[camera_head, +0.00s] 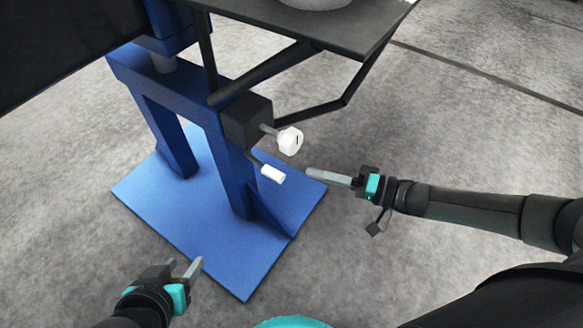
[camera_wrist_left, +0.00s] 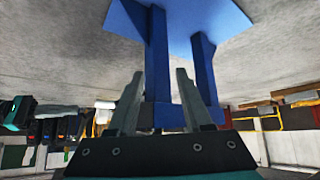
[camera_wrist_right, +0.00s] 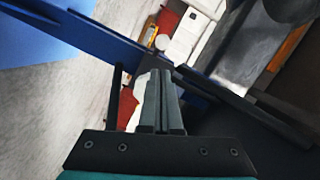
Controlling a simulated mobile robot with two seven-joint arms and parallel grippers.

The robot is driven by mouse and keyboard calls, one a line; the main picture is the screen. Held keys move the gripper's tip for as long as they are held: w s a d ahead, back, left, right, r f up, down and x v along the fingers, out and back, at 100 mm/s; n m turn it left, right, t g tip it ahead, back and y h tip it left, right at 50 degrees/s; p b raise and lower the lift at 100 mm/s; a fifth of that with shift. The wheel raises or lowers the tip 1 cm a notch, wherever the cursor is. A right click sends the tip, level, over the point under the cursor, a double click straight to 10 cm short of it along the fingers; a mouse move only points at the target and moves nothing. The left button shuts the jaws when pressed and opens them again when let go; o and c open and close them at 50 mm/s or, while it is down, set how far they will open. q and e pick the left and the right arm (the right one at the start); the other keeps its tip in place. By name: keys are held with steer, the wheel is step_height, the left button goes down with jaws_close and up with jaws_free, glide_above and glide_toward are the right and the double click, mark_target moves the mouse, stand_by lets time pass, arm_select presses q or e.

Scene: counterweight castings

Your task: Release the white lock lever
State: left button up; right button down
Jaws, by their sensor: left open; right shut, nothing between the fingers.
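A white cylindrical grip (camera_head: 272,174) sits on a thin dark lever below a black block (camera_head: 246,120) on the blue stand (camera_head: 220,160). A white round knob (camera_head: 290,141) on a grey shaft sticks out of the block just above it. My right gripper (camera_head: 310,173) is shut and empty, its fingertips to the right of the white grip, apart from it in the head view. In the right wrist view, a white part (camera_wrist_right: 140,95) shows partly behind the shut fingers; I cannot tell which one.
A dark platform (camera_head: 320,22) on black struts overhangs above, bearing a grey round object (camera_head: 312,3). The blue base plate (camera_head: 225,250) spreads over the grey floor. The floor on the right is clear around my right arm.

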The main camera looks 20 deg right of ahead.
mark_target(273, 174)
arm_select(q)
steer(key=shift+w+d+r+t+h+b, duration=0.15)
steer(key=shift+w+d+t+h+b, duration=0.25)
steer(key=shift+d+t, duration=0.35)
steer(key=shift+w+d+r+t+h+b, duration=0.1)
steer(key=shift+w+d+t+h+b, duration=0.25)
steer(key=shift+d+t, duration=0.35)
steer(key=shift+w+d+r+t+h+b, duration=0.15)
steer(key=shift+w+d+t+h+b, duration=0.25)
steer(key=shift+d, duration=0.5)
arm_select(e)
steer(key=x, duration=0.6)
steer(key=shift+w+a, duration=0.2)
